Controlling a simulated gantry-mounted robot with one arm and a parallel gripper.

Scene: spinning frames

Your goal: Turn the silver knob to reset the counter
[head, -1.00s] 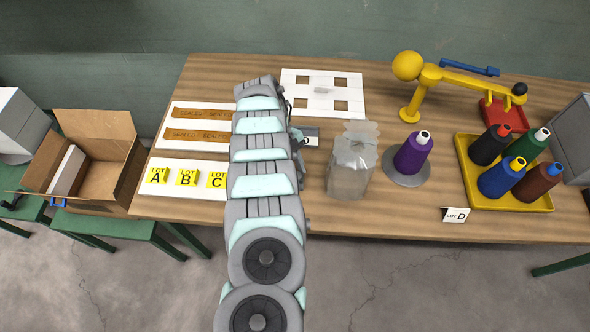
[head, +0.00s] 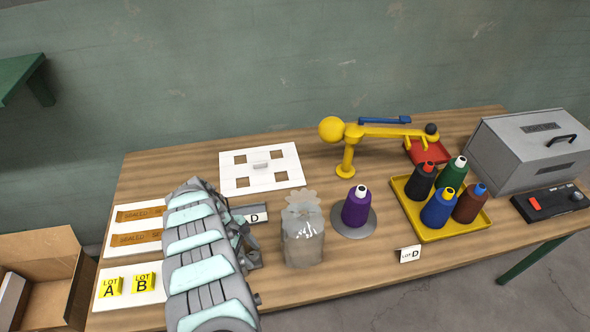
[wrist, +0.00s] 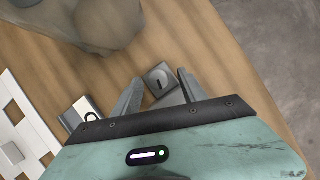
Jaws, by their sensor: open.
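A small silver-grey knob (head: 576,197) sits on the right end of a black control box (head: 550,203), which has a red switch on its left. This box is at the far right of the table in the head view. No counter digits can be read. My gripper (wrist: 160,76) is open and far to the left of the box. Its fingers are over the wood, around a small grey block with a dark slot (wrist: 160,80); I cannot tell whether they touch it. In the head view my arm hides the fingertips.
A yellow swing arm (head: 385,132) and grey case (head: 530,150) are behind.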

